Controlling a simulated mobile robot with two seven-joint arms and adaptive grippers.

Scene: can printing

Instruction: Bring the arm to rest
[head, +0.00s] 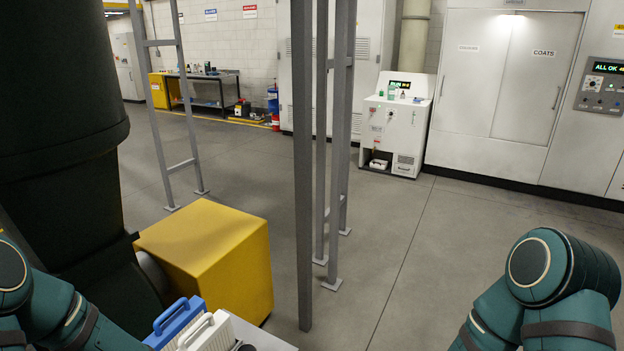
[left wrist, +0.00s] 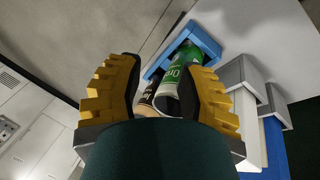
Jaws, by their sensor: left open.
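My left gripper (left wrist: 160,72) shows in the left wrist view with its two yellow fingers spread apart. Beyond the gap are a green and white can (left wrist: 173,88) and a can with a brown band (left wrist: 147,101). The fingers hide parts of both, and I cannot tell how far away they are. A blue holder (left wrist: 211,43) lies around or behind the green can. In the head view my left arm is at the lower left and my right arm at the lower right. Neither gripper shows there.
A blue caddy (head: 175,320) and a white caddy (head: 207,330) stand on a white surface (head: 268,341) at the bottom. A yellow box (head: 210,250) is behind them. Grey posts (head: 303,170) rise mid-view. A white machine (head: 395,125) stands farther back. Floor is clear between.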

